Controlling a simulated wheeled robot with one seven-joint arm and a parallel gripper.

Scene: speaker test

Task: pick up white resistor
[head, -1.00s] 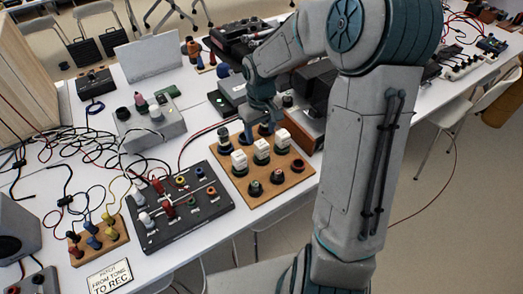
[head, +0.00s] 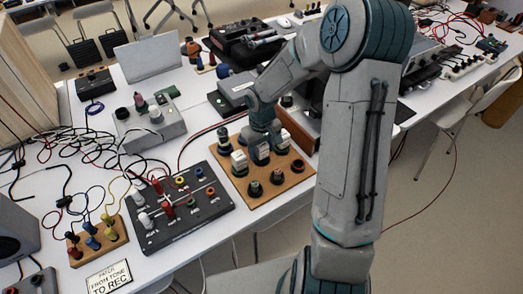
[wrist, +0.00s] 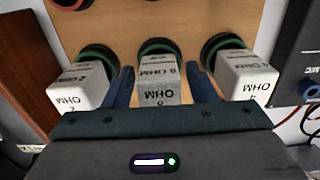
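Three white resistor blocks stand in a row on a wooden board (head: 232,186). The left one (head: 239,162), the middle one (head: 261,155) and the right one (head: 282,140) each sit on a dark round base with a green ring. In the wrist view, the middle block (wrist: 158,93) lies between the two blue fingers of my gripper (wrist: 159,72), with narrow gaps visible on both sides. The neighbouring blocks, marked "OHM", show at left (wrist: 82,86) and right (wrist: 246,76), outside the fingers. In the head view my gripper (head: 262,142) partly hides the middle block.
Dark round parts (head: 277,177) stand along the board's front row. A black panel with coloured jacks (head: 183,222) is left of the board. A grey box with knobs (head: 152,124) and loose cables lie farther left. My arm covers the table right of the board.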

